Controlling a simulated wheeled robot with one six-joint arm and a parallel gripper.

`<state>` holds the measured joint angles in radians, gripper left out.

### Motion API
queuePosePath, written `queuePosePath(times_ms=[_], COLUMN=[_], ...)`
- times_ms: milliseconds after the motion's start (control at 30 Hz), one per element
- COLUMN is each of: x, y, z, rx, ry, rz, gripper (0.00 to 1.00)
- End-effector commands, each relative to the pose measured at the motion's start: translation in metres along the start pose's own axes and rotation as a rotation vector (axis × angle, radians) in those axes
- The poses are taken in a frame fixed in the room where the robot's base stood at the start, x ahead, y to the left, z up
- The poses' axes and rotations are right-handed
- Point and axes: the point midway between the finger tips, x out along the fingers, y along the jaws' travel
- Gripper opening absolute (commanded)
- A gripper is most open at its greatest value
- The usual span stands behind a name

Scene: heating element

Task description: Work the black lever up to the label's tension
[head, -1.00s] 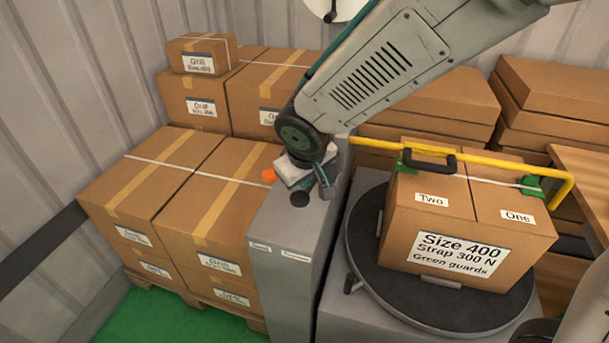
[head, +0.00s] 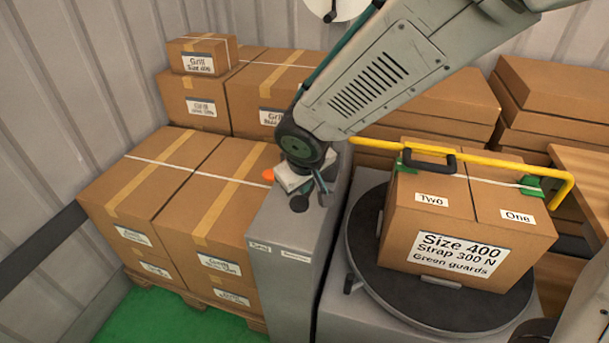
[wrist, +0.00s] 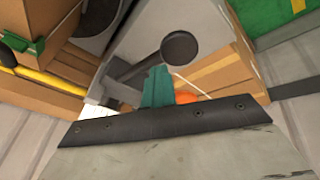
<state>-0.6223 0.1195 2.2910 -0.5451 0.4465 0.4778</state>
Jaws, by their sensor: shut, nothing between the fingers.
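The black lever (wrist: 150,64) shows in the wrist view as a dark rod with a round knob at its end, over the grey cabinet. In the head view its dark round knob (head: 299,203) shows on the cabinet top beside my gripper. My gripper (wrist: 157,86) has its teal fingers shut and empty, close to the rod and knob. I cannot tell whether they touch the lever. In the head view my gripper (head: 319,183) is partly hidden by my wrist. The label (head: 460,254) on the carton reads "Size 400, Strap 300 N, Green guards".
The carton (head: 400,225) stands on a dark round turntable (head: 365,270), with green guards (head: 532,185) and a white strap on top. A yellow bar (head: 500,164) passes over it. An orange part (head: 268,175) sits on the grey cabinet (head: 285,300). Stacked cartons (head: 165,190) stand left.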

Motion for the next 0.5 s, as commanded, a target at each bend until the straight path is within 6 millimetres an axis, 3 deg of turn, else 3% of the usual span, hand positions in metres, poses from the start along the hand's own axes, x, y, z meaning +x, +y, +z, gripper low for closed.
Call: queuePosePath(times_ms=[500], x=[0.0049], y=[-0.0043], z=[0.0046], rx=[-0.002], ry=[-0.003], rz=[-0.001], gripper=[0.00])
